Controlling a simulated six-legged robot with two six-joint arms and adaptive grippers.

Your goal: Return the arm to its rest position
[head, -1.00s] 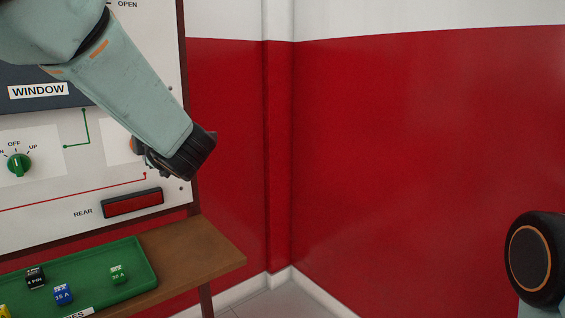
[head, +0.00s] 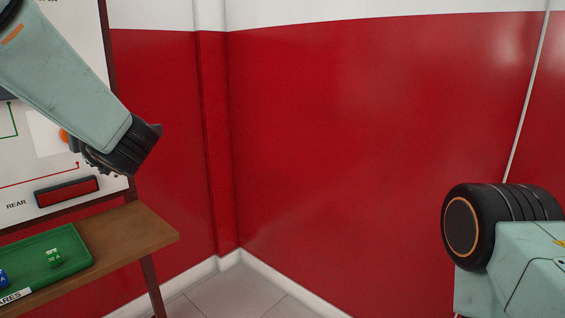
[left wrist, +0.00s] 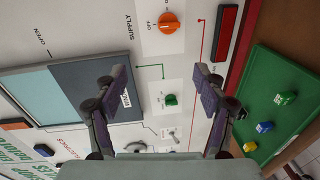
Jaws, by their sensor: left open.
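My left arm (head: 70,85) comes in from the upper left in the head view, in front of the trainer board; its dark wrist end (head: 125,148) points down and right, and the fingers are mostly hidden. In the left wrist view my left gripper (left wrist: 156,80) is open and empty, its two fingers apart in front of the board. Between and beyond them show a green knob (left wrist: 171,100) and an orange knob (left wrist: 170,22). My right arm (head: 515,250) shows at the lower right of the head view; its gripper is out of view.
The white trainer board (head: 90,190) stands at the left, with a red rear lamp (head: 66,191). A wooden shelf (head: 145,236) below it bears a green tray (head: 75,245) with small coloured blocks. A red wall (head: 340,150) and a cable (head: 527,90) are behind. The floor corner is clear.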

